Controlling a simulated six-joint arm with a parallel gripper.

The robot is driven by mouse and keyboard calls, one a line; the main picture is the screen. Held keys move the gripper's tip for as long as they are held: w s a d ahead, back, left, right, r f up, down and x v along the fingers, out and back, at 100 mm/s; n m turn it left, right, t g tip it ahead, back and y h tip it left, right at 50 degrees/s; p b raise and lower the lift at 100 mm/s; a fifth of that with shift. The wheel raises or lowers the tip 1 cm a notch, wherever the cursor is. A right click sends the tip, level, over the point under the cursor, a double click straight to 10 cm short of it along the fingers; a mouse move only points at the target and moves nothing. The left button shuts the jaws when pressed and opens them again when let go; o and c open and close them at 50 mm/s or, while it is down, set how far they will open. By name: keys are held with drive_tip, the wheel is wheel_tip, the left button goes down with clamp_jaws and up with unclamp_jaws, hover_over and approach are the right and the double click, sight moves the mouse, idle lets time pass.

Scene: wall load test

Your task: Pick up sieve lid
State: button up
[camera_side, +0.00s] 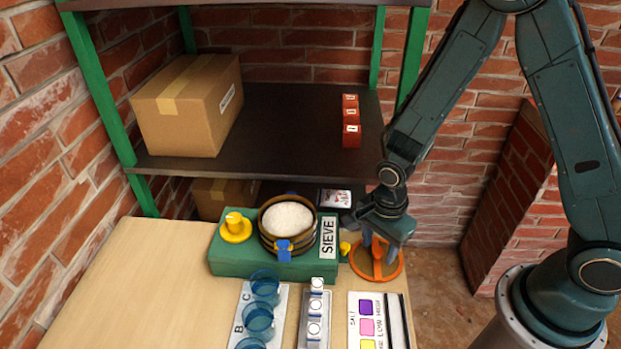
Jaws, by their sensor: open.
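The sieve lid (393,275) is a round disc with an orange rim and a raised orange handle, lying flat at the table's right edge, right of the sieve. My gripper (380,252) is open and points down over the lid, its fingers at the handle; whether they touch it I cannot tell. The gripper hides part of the lid's far side. The sieve (285,222) is a dark round drum filled with white grains, with a blue clasp, set on a green base (235,265) labelled SIEVE.
A yellow knob (235,230) stands on the base's left. In front are blue cups (260,318), a strip of small white-topped containers (315,310) and a colour-label card (367,327). Behind, a shelf (285,130) holds a cardboard box (188,105) and red blocks (351,122). The table's left (130,290) is clear.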

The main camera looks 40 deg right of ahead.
sight(378, 250)
drive_tip(key=shift+f, duration=0.5)
clamp_jaws()
drive_tip(key=shift+r, duration=0.2)
idle(0.3)
wheel_tip(378, 250, up, 18)
drive_tip(key=shift+f, duration=0.15)
idle(0.8)
idle(0.4)
